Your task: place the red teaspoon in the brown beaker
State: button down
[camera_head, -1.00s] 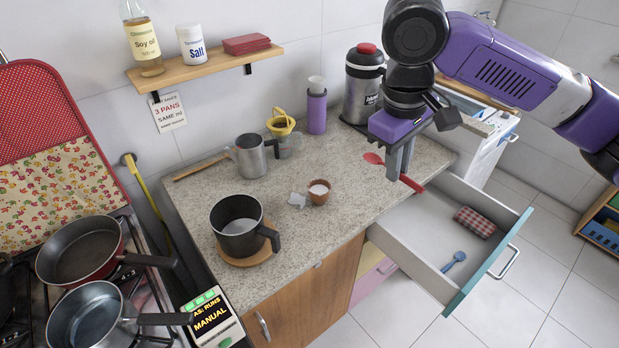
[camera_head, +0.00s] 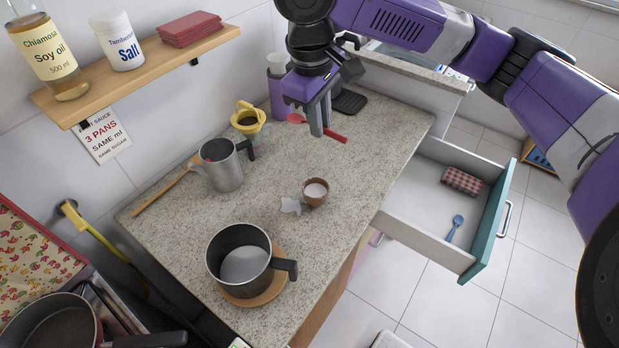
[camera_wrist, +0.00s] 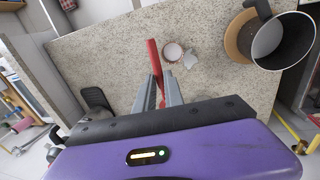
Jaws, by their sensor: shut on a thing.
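My gripper (camera_head: 318,130) is shut on the red teaspoon (camera_head: 337,137) and holds it above the far part of the counter. The spoon lies across the fingers, its bowl to the left and handle to the right. In the wrist view the red handle (camera_wrist: 153,55) sticks out past the fingertips (camera_wrist: 160,88). A small brown cup (camera_head: 315,198), the only brown vessel I make out, stands upright on the counter with something white inside. In the head view it is nearer the camera than my gripper; it also shows in the wrist view (camera_wrist: 174,57).
Beside the cup lies a pale broken piece (camera_head: 290,206). A dark saucepan (camera_head: 240,255) stands on a wooden trivet. A metal jug (camera_head: 223,170) and yellow dripper (camera_head: 247,117) stand at the back left. A drawer (camera_head: 423,240) is open on the right.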

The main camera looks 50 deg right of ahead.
notch_tip(320, 180, down, 18)
jog(key=shift+r, duration=0.1)
dwell(0.4)
jog(key=c, duration=1.5)
grip_release()
jog(key=shift+o, duration=0.3)
jog(key=shift+r, duration=0.2)
notch_tip(320, 180, up, 12)
jog(key=a, duration=0.2)
jog(key=shift+f, duration=0.25)
jog(key=shift+a, duration=0.1)
